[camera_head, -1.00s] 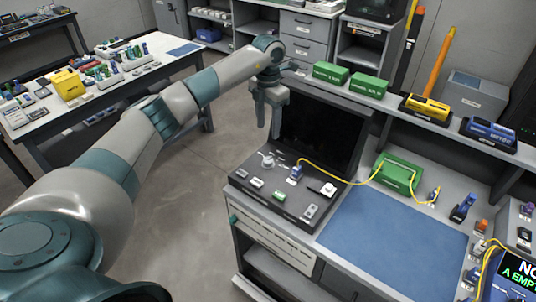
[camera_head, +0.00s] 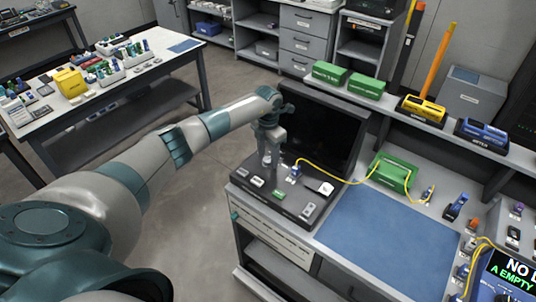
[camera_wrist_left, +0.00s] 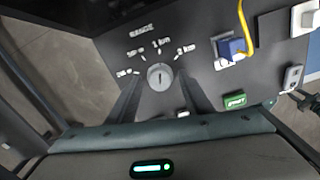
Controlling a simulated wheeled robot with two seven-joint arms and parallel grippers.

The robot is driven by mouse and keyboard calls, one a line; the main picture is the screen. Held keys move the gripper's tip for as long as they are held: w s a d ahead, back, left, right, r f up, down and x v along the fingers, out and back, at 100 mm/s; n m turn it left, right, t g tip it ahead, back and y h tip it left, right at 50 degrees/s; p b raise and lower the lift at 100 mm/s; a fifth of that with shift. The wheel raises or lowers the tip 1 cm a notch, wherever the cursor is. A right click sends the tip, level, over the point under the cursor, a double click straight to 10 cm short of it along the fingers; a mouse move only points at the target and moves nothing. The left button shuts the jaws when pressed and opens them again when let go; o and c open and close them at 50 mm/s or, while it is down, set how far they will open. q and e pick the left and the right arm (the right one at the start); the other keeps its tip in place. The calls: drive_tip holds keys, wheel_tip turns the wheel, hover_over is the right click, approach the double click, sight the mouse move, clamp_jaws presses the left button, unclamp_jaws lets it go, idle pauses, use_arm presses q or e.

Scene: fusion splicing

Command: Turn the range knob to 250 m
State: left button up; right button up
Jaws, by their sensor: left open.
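The range knob (camera_wrist_left: 159,76) is a small round grey dial on the dark panel (camera_wrist_left: 205,85) in the left wrist view. Blurred position labels fan out above it under a RANGE heading; its pointer direction is hard to read. My left gripper (camera_wrist_left: 159,97) is open, with its dark fingers on either side of the knob's lower part. I cannot tell whether they touch it. In the head view the left gripper (camera_head: 268,158) points down over the panel and hides the knob. My right gripper is not in view.
A green START button (camera_wrist_left: 235,100) and a blue connector (camera_wrist_left: 232,48) with a yellow cable sit right of the knob. A dark screen (camera_head: 322,128) stands behind the panel. A blue mat (camera_head: 380,230) lies clear to the right.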

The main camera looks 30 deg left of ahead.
use_arm(q)
drive_tip(key=shift+c, duration=0.3)
drive_tip(key=c, duration=1)
drive_tip(key=shift+n, duration=0.4)
drive_tip(key=n+b, duration=0.1)
drive_tip(key=n, duration=0.1)
drive_tip(key=shift+n, duration=0.3)
drive_tip(key=n+b, duration=0.1)
drive_tip(key=n, duration=0.7)
drive_tip(key=shift+n, duration=2.3)
